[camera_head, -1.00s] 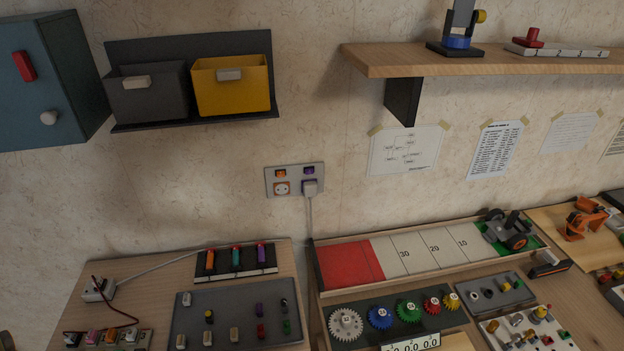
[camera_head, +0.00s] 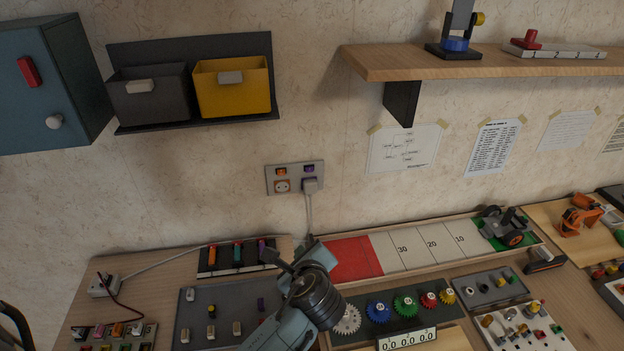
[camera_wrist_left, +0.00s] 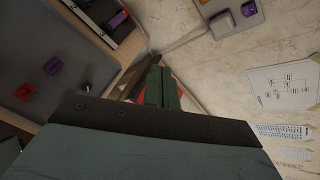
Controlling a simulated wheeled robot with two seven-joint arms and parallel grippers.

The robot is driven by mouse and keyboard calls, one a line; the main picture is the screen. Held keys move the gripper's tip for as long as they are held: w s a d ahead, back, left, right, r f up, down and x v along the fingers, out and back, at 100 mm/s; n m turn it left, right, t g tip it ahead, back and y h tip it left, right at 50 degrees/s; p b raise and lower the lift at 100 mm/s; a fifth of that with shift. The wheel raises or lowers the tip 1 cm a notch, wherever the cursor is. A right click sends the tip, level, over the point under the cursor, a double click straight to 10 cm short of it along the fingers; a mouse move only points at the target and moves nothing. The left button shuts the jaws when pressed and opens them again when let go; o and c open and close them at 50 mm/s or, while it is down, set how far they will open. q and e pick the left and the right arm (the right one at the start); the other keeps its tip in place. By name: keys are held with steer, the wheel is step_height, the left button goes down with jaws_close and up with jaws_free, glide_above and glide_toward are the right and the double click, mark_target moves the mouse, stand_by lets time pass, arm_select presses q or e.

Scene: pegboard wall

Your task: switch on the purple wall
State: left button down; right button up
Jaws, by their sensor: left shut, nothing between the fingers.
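A grey wall panel (camera_head: 270,182) carries a purple switch (camera_head: 309,169) at upper right and an orange switch (camera_head: 281,171) at upper left. Below them are a socket (camera_head: 282,186) on the left and a plugged-in white plug (camera_head: 311,185) with a cord on the right. The purple switch also shows at the top of the left wrist view (camera_wrist_left: 248,9). My left gripper (camera_head: 309,243) is shut and empty, below the panel and apart from it. Its closed fingers show in the left wrist view (camera_wrist_left: 158,84). My right gripper is out of view.
Grey and yellow bins (camera_head: 233,90) hang above left, and a wooden shelf (camera_head: 480,64) is above right. The bench holds a grey board with blocks (camera_head: 190,325), a red-and-white track (camera_head: 400,250) and several gears (camera_head: 405,305). The wall around the panel is clear.

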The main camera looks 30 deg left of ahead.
arm_select(q)
steer(key=w+d+r+m+t+y, duration=0.2)
steer(key=w+r+m+t, duration=0.1)
steer(key=w+r+m, duration=0.3)
steer(key=shift+w+r+m, duration=0.15)
steer(key=shift+r+m, duration=0.55)
glide_toward(309, 171)
steer(key=f, duration=0.1)
steer(key=w+a+f, duration=0.1)
steer(key=w+f+b, duration=0.1)
steer(key=shift+w+a+f, duration=0.15)
steer(key=shift+a+f, duration=0.15)
steer(key=shift+a, duration=0.05)
steer(key=shift+w+a+r+p, duration=0.3)
steer(key=shift+w+a+r, duration=0.3)
steer(key=shift+w+r, duration=0.25)
steer(key=shift+w+a+r, duration=0.25)
steer(key=shift+w+a, duration=0.05)
steer(key=shift+w, duration=0.15)
